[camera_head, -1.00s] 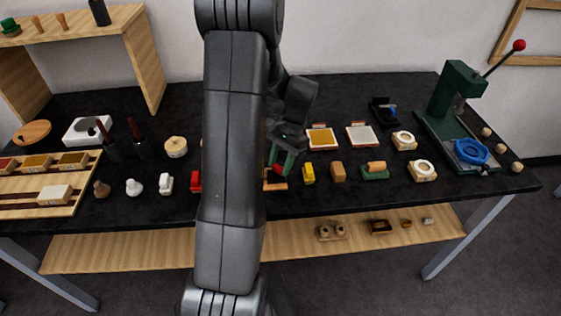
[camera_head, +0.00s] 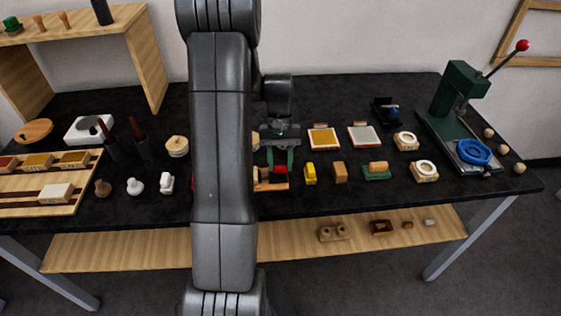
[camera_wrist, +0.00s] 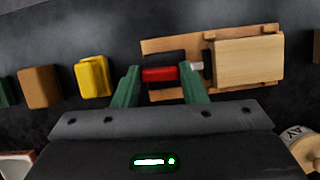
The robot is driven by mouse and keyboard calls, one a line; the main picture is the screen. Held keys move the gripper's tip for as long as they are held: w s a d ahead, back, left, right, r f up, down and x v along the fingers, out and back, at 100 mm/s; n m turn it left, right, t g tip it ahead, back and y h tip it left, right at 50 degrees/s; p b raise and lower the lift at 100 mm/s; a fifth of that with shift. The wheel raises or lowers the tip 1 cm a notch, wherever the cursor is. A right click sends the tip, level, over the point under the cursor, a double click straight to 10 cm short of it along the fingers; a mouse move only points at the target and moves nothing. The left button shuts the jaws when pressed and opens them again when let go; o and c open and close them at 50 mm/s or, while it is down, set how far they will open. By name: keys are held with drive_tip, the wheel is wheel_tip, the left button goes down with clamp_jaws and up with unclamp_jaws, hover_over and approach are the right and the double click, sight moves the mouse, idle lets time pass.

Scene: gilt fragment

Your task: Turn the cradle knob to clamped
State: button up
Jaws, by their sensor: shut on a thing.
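The cradle is a wooden base (camera_wrist: 280,30) on the bench with a pale wooden block (camera_wrist: 249,60) on one end and a dark part beside it. A red bar, which looks like the cradle knob (camera_wrist: 160,74), lies across the dark part. My gripper (camera_wrist: 159,76) has its green fingers at the two ends of the red bar, shut on it. In the head view my gripper (camera_head: 279,165) reaches down over the cradle (camera_head: 272,187), with the red knob (camera_head: 280,170) between its fingers. My arm hides the cradle's left part there. I cannot read the knob's setting.
A yellow block (camera_head: 310,174) and a brown block (camera_head: 340,173) stand just right of the cradle. Two framed trays (camera_head: 323,138) lie behind them. A green press (camera_head: 457,95) with a blue ring (camera_head: 473,152) stands at the right. Bare bench lies along the front edge.

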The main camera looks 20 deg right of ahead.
drive_tip(key=shift+n, duration=0.4)
drive_tip(key=o, duration=1)
drive_tip(key=v, duration=1.4)
drive_tip(key=shift+a+b, duration=0.2)
drive_tip(key=shift+b, duration=0.25)
drive_tip(key=x, duration=1.4)
drive_tip(key=shift+d+p, duration=0.2)
drive_tip(key=shift+p, duration=0.2)
